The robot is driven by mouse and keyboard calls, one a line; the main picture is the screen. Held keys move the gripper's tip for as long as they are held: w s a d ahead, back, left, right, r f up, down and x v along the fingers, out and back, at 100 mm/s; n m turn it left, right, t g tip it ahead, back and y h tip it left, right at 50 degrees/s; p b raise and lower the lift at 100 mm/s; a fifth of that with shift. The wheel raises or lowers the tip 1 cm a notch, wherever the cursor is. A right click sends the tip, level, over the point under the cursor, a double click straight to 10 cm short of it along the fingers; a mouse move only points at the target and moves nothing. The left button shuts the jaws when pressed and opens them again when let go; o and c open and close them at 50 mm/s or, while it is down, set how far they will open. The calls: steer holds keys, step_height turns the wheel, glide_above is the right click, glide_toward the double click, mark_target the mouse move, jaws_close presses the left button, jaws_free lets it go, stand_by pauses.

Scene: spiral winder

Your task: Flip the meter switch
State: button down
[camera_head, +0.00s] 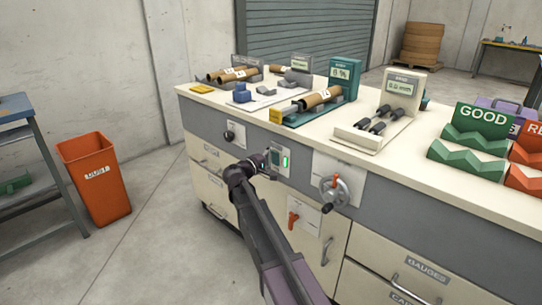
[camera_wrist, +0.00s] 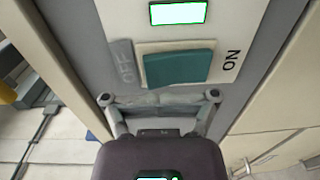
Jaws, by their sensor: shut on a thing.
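The meter switch is a teal rocker (camera_wrist: 178,68) on a pale plate, with OFF marked on its left and ON on its right in the wrist view. I cannot tell for sure which side is pressed in. A lit green-edged display (camera_wrist: 178,13) sits above it. In the head view the switch panel (camera_head: 275,158) is on the bench front, with a green light on. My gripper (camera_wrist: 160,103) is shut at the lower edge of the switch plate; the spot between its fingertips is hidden. In the head view my gripper (camera_head: 262,163) is against the panel's left side.
A crank wheel (camera_head: 334,192) and an orange-red lever (camera_head: 293,219) are on the bench front, right of the switch. A black knob (camera_head: 230,135) is to its left. Fixtures stand on the benchtop. An orange bin (camera_head: 96,180) stands left; the floor between is clear.

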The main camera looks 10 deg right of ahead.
steer(key=shift+a, duration=0.5)
steer(key=shift+w+d, duration=0.3)
steer(key=shift+d, duration=0.2)
stand_by(1.0)
steer(key=shift+s+a, duration=0.1)
steer(key=shift+a, duration=0.05)
steer(key=f+b+v, duration=0.1)
steer(key=f+v, duration=0.1)
steer(key=v, duration=1.1)
steer(key=shift+s+a+b, duration=0.2)
steer(key=shift+s+b, duration=0.05)
steer(key=shift+b, duration=0.1)
